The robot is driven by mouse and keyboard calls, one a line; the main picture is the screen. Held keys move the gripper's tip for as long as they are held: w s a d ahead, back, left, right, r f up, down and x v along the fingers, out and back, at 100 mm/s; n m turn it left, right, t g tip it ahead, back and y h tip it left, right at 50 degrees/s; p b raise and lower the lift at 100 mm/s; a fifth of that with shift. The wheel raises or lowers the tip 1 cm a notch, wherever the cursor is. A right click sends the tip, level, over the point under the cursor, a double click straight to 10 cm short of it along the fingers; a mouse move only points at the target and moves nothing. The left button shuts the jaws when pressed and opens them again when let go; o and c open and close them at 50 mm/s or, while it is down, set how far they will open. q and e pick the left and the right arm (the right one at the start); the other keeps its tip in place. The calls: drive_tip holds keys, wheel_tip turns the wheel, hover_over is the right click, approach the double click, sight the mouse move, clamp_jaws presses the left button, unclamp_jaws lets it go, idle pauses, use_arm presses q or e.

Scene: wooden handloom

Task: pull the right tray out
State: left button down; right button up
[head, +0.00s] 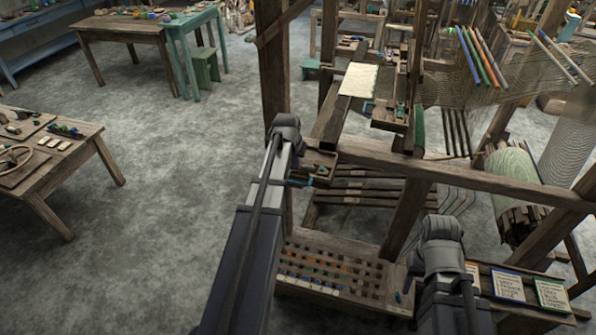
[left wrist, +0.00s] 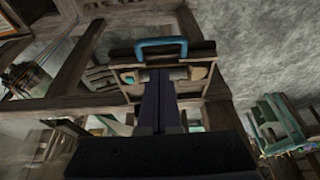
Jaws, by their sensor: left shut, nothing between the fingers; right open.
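A small wooden tray with a blue handle (left wrist: 160,46) fills the middle of the left wrist view, with compartments and small items inside. My left gripper (left wrist: 163,72) is shut and empty; its dark fingers point at the tray, and I cannot tell whether they touch it. In the head view my left gripper (head: 316,172) is at the loom's front post, beside a small wooden piece with blue on it. My right gripper (head: 408,288) is low at the right, by the pegged board; it is open, its fingers mostly hidden by its wrist.
The wooden loom frame (head: 460,178) has beams and posts close around both arms. A pegged board (head: 335,268) lies low between the arms. Label cards (head: 508,285) lie on a shelf at the right. A table with small items (head: 62,150) stands left, with clear floor between.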

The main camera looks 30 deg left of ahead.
sight(299, 176)
use_arm(q)
drive_tip(key=b+x, duration=0.9)
drive_tip(key=x, duration=0.1)
drive_tip(key=shift+d, duration=0.1)
drive_tip(key=shift+s, duration=0.1)
drive_tip(key=s+d, duration=0.2)
drive_tip(key=s, duration=0.5)
drive_tip(key=shift+s, duration=0.4)
drive_tip(key=shift+r, duration=0.15)
